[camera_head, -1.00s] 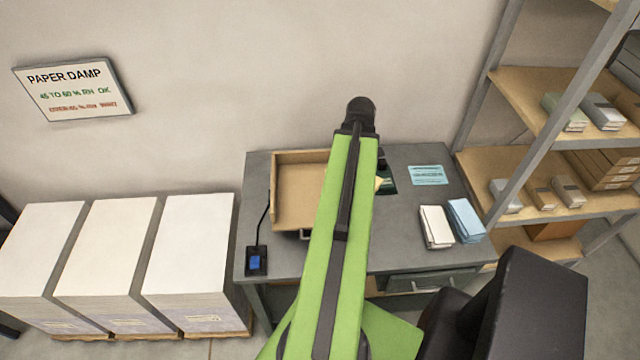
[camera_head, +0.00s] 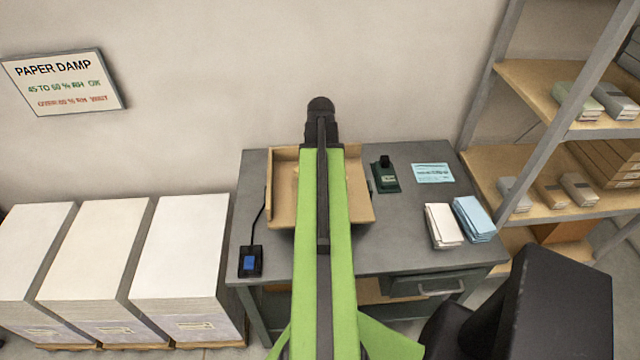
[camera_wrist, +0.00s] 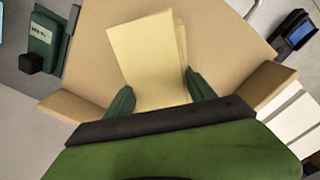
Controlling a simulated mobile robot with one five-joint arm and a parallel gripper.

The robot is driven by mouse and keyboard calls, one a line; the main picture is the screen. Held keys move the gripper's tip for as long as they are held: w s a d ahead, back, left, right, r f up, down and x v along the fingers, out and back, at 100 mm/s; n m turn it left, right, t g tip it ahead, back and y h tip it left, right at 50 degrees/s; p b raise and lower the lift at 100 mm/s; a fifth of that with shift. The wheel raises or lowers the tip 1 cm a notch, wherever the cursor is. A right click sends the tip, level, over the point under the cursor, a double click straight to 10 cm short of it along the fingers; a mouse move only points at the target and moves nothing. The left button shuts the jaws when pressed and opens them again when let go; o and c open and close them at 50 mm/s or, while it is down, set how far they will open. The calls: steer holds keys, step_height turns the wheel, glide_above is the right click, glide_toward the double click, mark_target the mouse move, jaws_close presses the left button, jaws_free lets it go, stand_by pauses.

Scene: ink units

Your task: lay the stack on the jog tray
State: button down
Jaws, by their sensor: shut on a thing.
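The jog tray (camera_head: 283,205) is a tan tray with raised walls on the grey desk, partly hidden behind my green arm in the head view. It also fills much of the wrist view (camera_wrist: 95,65). My gripper (camera_wrist: 160,92) is shut on a pale yellow stack of paper (camera_wrist: 148,50). The stack shows over the tray floor in the wrist view, its sheets slightly fanned at one side. I cannot tell whether the stack touches the tray floor. In the head view my arm hides the gripper and nearly all of the stack.
On the desk (camera_head: 400,235), a dark green device (camera_head: 386,178) stands right of the tray, near a light blue card (camera_head: 433,173). White (camera_head: 442,225) and blue (camera_head: 473,218) paper stacks lie at the right. A small device with a blue screen (camera_head: 250,262) is at the left.

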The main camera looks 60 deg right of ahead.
steer(key=shift+f+b, duration=0.8)
steer(key=shift+f, duration=0.7)
steer(key=shift+c, duration=1.6)
jaws_free()
steer(key=shift+r, duration=0.1)
steer(key=shift+r, duration=0.1)
step_height(320, 180, up, 12)
steer(key=p, duration=1.2)
steer(key=shift+r+p, duration=0.2)
steer(key=shift+p, duration=0.2)
steer(key=shift+f, duration=0.1)
